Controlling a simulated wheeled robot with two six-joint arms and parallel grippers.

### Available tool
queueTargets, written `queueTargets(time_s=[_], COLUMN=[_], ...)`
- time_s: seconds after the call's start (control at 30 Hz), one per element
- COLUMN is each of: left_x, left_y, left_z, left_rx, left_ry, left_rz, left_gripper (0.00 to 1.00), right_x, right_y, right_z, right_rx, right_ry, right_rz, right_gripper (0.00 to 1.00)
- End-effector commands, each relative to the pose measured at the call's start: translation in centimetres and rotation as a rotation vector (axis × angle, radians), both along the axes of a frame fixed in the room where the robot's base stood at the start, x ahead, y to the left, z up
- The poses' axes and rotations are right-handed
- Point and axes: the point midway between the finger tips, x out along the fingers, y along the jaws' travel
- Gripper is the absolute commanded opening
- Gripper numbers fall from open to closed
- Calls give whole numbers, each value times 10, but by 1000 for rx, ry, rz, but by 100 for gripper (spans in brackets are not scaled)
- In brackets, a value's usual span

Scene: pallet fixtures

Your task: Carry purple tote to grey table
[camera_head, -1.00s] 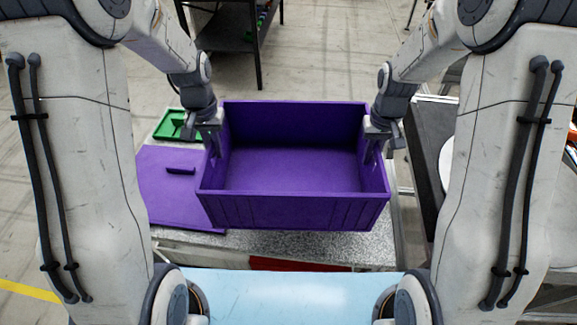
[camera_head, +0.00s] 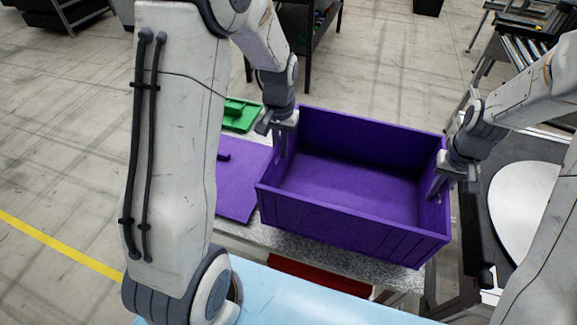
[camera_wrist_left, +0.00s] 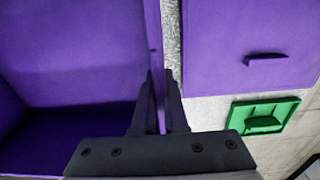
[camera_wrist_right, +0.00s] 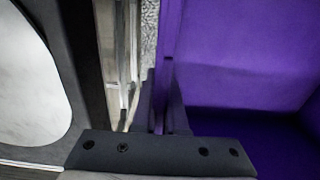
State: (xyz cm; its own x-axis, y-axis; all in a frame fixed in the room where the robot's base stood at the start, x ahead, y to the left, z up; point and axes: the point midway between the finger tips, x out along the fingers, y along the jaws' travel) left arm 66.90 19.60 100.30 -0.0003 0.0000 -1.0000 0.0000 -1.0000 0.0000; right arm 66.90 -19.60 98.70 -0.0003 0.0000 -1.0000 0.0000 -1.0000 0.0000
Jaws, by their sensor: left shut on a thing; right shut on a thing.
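The purple tote (camera_head: 345,225) is open-topped and looks empty. It is over the speckled grey table top (camera_head: 385,278); I cannot tell whether it rests on it or hangs just above. My left gripper (camera_head: 281,146) is shut on the tote's left end wall, and the wrist view shows its fingers (camera_wrist_left: 160,105) on both sides of that wall. My right gripper (camera_head: 437,187) is shut on the right end wall, also gripped between its fingers (camera_wrist_right: 164,108). The tote's underside is hidden.
A flat purple panel (camera_head: 240,190) and a green tray (camera_head: 240,114) lie left of the tote. A dark-framed stand with a white round top (camera_head: 525,210) is close on the right. Open floor (camera_head: 70,150) lies left; a dark shelf unit (camera_head: 308,40) stands behind.

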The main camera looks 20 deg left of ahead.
Motion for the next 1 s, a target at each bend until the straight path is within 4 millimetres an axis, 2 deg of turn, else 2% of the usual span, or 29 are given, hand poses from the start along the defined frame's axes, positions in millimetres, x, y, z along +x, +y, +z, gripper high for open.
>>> queueTargets(time_s=[0.37,1.0], left_x=[1,1], left_y=[0,0], left_z=[-5,-41], left_rx=[0,0], left_ry=[-2,-2], left_rz=[0,0], left_gripper=[0,0], right_x=[0,0], right_y=[0,0], right_z=[-5,-41], right_rx=[0,0], right_ry=[-2,-2], right_rz=[0,0], right_gripper=[0,0])
